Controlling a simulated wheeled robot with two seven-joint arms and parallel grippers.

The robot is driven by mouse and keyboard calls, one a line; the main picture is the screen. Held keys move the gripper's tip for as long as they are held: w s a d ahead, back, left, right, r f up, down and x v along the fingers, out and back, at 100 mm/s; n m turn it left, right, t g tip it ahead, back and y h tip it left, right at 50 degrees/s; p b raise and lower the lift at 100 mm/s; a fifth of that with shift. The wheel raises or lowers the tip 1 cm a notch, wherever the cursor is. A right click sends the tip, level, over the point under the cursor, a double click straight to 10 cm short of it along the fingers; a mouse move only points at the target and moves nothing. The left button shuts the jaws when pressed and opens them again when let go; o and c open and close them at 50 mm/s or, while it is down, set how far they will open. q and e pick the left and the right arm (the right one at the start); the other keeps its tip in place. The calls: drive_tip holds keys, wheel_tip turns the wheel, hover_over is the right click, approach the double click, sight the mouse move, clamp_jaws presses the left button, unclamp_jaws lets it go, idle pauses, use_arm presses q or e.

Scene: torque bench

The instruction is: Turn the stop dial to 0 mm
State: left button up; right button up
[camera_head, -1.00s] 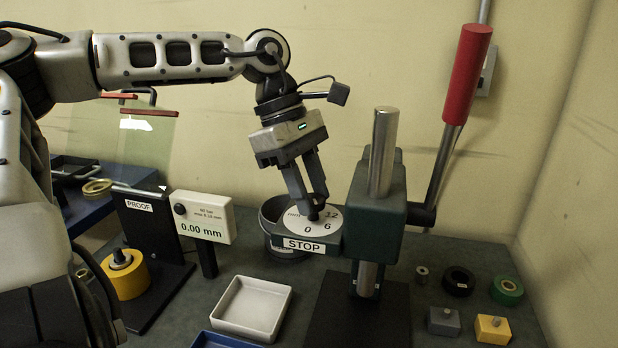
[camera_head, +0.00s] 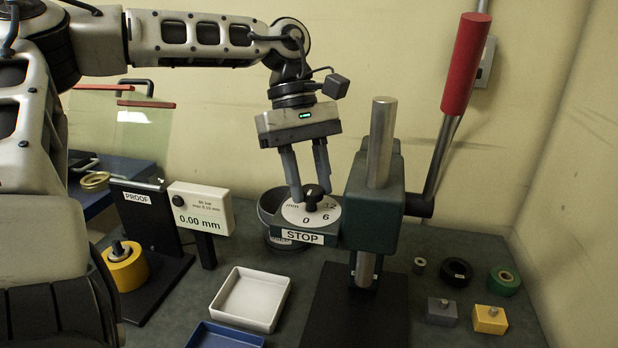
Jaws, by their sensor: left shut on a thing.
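The stop dial (camera_head: 296,214) is a white round face with "mm", 0, 6 and 12 on it, above a STOP label (camera_head: 302,238) on the dark green press. A black knob (camera_head: 313,197) stands at its middle. My left gripper (camera_head: 311,192) comes down from above with one finger on each side of the knob and is shut on it. The fingers hide part of the dial's upper side, and I cannot tell exactly which mark the knob points at. My right gripper is not in view.
The press (camera_head: 375,205) has a steel column and a red-handled lever (camera_head: 466,65) at right. A gauge (camera_head: 201,210) reads 0.00 mm. A white tray (camera_head: 251,299), a blue tray (camera_head: 224,337) and a yellow roller (camera_head: 124,267) stand left. Several small parts lie right.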

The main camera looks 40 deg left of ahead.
use_arm(q)
drive_tip(key=shift+r, duration=0.1)
drive_tip(key=o, duration=1)
drive_tip(key=shift+c, duration=0.2)
drive_tip(key=v, duration=1.6)
drive_tip(key=shift+s+d, duration=0.1)
